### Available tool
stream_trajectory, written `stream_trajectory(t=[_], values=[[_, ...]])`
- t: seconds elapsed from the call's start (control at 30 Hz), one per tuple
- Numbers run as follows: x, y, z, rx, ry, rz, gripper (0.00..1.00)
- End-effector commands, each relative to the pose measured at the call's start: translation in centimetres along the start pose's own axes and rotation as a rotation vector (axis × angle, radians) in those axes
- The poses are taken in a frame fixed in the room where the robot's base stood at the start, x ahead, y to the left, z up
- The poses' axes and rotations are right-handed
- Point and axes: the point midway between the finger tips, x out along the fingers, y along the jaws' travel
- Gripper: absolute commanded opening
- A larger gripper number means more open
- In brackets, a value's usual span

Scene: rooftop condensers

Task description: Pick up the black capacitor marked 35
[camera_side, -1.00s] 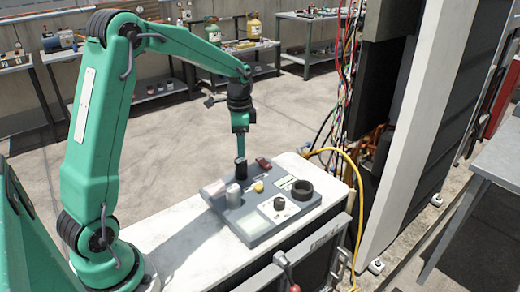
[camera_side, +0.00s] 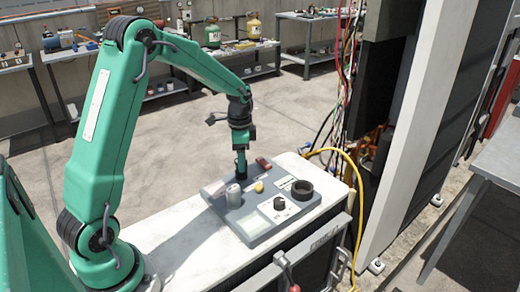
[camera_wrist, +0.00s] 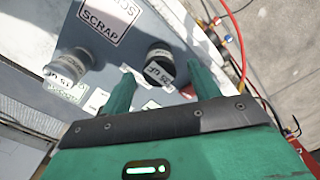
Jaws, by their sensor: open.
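The black capacitor (camera_wrist: 158,57) is a dark cylinder with a white band that seems to read 35 UF, seen at the upper middle of the wrist view. It stands on the grey board. In the side view it is mostly hidden behind my gripper (camera_side: 241,170), at the board's back left. My gripper is open, and in the wrist view its two green fingers (camera_wrist: 160,68) lie to either side of the capacitor, with visible gaps.
The grey board (camera_side: 255,233) lies on a white bench top (camera_side: 180,252). It also carries a yellow piece (camera_side: 259,186), a black knob (camera_side: 279,203), a black ring (camera_side: 302,189) and a SCRAP label (camera_wrist: 108,17). A red part (camera_side: 263,162) lies behind. A yellow hose (camera_side: 357,190) hangs right.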

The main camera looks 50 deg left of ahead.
Motion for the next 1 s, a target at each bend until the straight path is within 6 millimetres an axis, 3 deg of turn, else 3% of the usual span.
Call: stream_trajectory(t=[0.2, 0.73, 1.0], values=[[2.0, 0.0, 0.0, 0.0, -0.001, 0.001, 0.61], [2.1, 0.0, 0.0, 0.0, 0.0, 0.0, 0.61], [2.1, 0.0, 0.0, 0.0, 0.0, 0.0, 0.11]])
